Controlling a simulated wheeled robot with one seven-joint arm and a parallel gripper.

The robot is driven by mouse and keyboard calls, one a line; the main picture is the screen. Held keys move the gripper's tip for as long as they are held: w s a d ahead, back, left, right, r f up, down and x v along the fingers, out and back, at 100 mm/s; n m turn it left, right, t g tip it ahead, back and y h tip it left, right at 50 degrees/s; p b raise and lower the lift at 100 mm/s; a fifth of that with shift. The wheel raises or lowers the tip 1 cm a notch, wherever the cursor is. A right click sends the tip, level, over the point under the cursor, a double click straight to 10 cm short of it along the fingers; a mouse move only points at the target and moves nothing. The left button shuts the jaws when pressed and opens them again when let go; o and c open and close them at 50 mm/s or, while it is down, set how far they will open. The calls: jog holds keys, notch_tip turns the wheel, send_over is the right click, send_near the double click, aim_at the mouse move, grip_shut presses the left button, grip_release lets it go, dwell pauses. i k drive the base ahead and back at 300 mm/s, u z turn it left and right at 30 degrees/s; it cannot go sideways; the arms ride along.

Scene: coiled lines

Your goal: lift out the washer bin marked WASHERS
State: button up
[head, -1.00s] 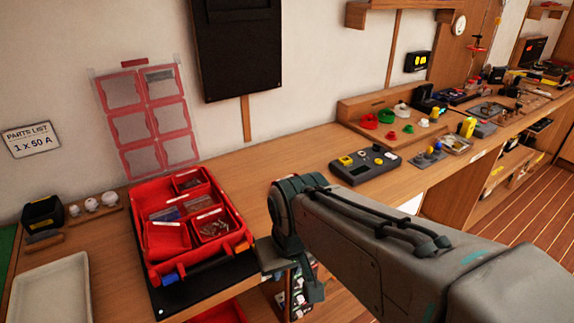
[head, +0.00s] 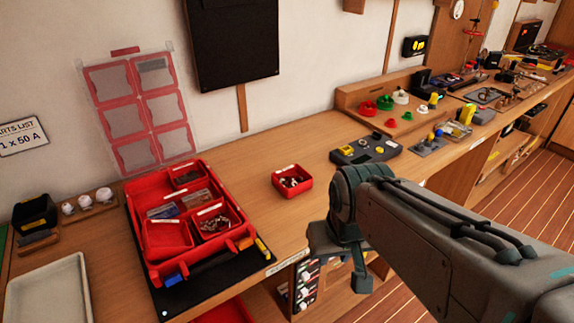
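A red case (head: 151,262) stands open on the bench at the left, holding small red bins. One front bin (head: 212,223) holds small metal parts; the bin beside it (head: 164,243) shows a mostly plain red inside. Another small bin (head: 187,176) sits at the back. A separate small red bin (head: 292,184) with metal parts and a pale label stands upright on the bench, right of the case. The labels are too small to read, so I cannot tell which says WASHERS. My gripper (head: 361,279) is only partly visible below my arm, right of the separate bin and apart from it; its fingers are unclear.
A dark mat (head: 192,294) lies under the case. A pale tray (head: 48,294) is at the front left. A grey meter-like box (head: 365,149) stands right of the separate bin. Bare bench (head: 262,215) lies between case and bin.

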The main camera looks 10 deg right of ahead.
aim_at(291, 181)
jog(key=z, duration=2.45)
jog(key=i, duration=1.4)
jog(key=u, duration=3.3)
jog(key=i, duration=0.5)
jog(key=z, duration=0.05)
